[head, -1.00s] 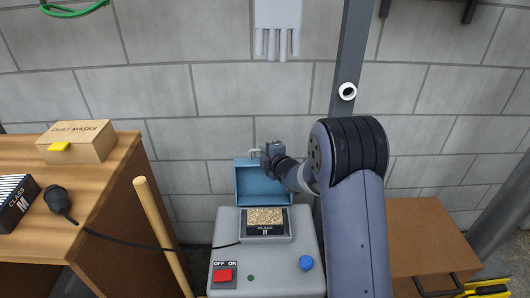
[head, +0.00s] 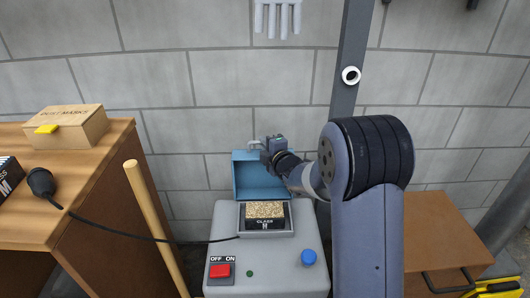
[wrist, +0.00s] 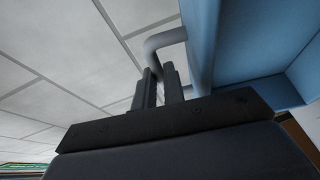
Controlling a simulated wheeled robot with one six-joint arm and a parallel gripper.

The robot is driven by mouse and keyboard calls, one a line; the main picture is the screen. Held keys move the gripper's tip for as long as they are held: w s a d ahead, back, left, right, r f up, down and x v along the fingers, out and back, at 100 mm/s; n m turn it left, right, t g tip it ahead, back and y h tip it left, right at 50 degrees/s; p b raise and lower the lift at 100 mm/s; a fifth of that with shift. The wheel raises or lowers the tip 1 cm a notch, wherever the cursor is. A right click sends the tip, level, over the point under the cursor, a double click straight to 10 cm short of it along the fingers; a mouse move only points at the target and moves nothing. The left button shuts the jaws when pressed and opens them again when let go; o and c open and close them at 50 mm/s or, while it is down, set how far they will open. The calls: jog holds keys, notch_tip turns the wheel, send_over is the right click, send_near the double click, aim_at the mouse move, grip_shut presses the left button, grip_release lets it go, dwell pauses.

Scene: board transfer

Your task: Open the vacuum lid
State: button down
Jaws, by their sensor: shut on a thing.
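The vacuum (head: 225,222) is a grey box with its blue lid (head: 262,180) raised upright at the back edge. A filter block with a speckled top marked CLASS M (head: 265,211) shows in the opening. My gripper (head: 262,146) is at the top of the lid, shut on the grey lid handle (head: 255,143). In the wrist view, the fingers of my gripper (wrist: 160,88) close around the bent handle bar (wrist: 165,40), beside the blue lid (wrist: 245,45). My forearm hides part of the lid's right side.
A red switch (head: 219,270) and blue knob (head: 308,257) are on the vacuum's front. A wooden pole (head: 155,225) leans at left, with a black cable passing it. A desk with a dust-mask box (head: 75,130) stands left; a wooden cabinet (head: 445,232) stands right.

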jog(key=s+b, duration=0.1)
jog(key=b, duration=0.2)
jog(key=shift+s+f+t, duration=0.1)
jog(key=shift+s+t, duration=0.05)
jog(key=shift+t, duration=0.15)
jog(key=shift+s+r+b, duration=0.35)
jog(key=shift+s+b, duration=0.1)
jog(key=shift+b, duration=0.3)
jog(key=c, duration=1.8)
grip_release()
jog(key=shift+o, duration=0.2)
jog(key=f+p+v, duration=0.1)
jog(key=v, duration=0.9)
jog(key=shift+s+d+r, duration=0.25)
jog(key=shift+s, duration=0.15)
